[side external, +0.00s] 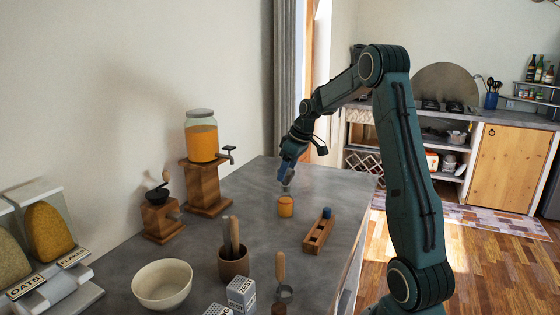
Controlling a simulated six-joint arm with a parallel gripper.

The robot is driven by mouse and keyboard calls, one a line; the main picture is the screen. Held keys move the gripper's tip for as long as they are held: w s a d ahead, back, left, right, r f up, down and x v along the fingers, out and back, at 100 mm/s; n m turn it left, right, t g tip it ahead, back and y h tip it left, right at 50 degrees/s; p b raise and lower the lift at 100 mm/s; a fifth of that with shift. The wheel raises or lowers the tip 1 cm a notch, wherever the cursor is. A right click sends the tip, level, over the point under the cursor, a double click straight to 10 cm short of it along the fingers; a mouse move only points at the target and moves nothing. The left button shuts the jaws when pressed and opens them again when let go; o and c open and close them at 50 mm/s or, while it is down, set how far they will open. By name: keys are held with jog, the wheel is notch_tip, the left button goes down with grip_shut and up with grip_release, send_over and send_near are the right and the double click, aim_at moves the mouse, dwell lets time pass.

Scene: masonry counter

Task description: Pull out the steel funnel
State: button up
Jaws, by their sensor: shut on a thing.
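The steel funnel (286,189) shows as a small grey shape just above the small orange jar (286,208), which stands upright on the counter. My gripper (285,181) points down over the jar and is shut on the funnel's upper part. The fingers cover much of the funnel. At this size I cannot tell whether its lower end is still inside the jar's mouth.
A wooden block with a blue knob (319,230) stands right of the jar. A juice dispenser (202,140) on a wooden stand, a grinder (160,214), a utensil cup (233,263) and a white bowl (162,285) are to the left. The grey counter (260,195) behind the jar is clear.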

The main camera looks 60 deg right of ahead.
jog(key=shift+c, duration=0.6)
jog(key=shift+r, duration=1.3)
jog(key=shift+r, duration=1.3)
jog(key=shift+s+a, duration=0.1)
